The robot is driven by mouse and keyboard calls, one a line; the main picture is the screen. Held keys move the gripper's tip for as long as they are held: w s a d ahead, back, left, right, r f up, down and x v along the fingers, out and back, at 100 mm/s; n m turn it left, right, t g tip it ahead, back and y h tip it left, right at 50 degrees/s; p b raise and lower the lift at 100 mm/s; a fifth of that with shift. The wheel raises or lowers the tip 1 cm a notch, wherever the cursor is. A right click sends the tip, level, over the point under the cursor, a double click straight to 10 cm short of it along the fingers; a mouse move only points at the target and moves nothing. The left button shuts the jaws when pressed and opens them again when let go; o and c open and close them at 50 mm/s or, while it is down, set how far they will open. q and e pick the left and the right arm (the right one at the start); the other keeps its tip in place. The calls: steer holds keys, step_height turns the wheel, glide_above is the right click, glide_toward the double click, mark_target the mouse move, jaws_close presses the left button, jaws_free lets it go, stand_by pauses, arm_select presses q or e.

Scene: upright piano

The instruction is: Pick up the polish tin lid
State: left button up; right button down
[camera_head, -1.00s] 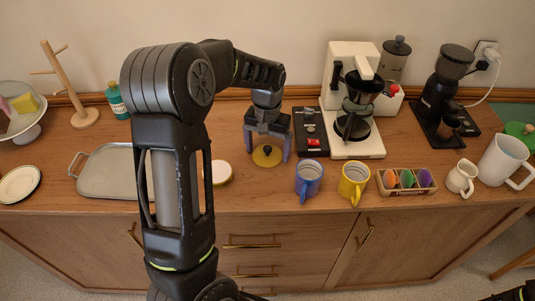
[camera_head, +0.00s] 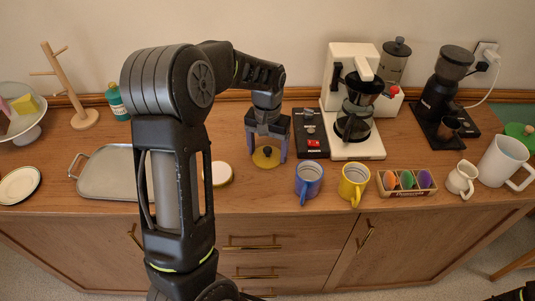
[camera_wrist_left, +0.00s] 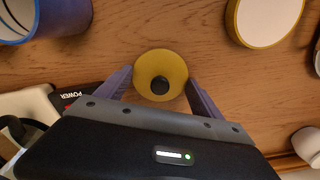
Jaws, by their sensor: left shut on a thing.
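The polish tin lid is a small round yellow disc with a black knob (camera_head: 266,158). It lies on the wooden sideboard top, between the fingers of my left gripper (camera_head: 266,154). In the left wrist view the yellow lid (camera_wrist_left: 161,76) sits between the two fingertips (camera_wrist_left: 160,84), which close on its rim from both sides. I cannot tell whether it is clear of the wood. An open round tin with a pale top (camera_head: 220,173) stands to the left of the lid; it also shows in the left wrist view (camera_wrist_left: 268,18). My right gripper is not clearly seen.
A blue mug (camera_head: 309,181) and a yellow mug (camera_head: 353,183) stand to the right near the front edge. A black box with a red switch (camera_head: 311,134) and a coffee maker (camera_head: 352,108) stand behind them. A grey tray (camera_head: 105,173) lies left, partly behind my arm.

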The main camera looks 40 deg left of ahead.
mark_target(267, 149)
arm_select(q)
step_height(267, 149, up, 10)
steer(key=shift+b, duration=0.65)
arm_select(e)
steer(key=shift+f, duration=0.55)
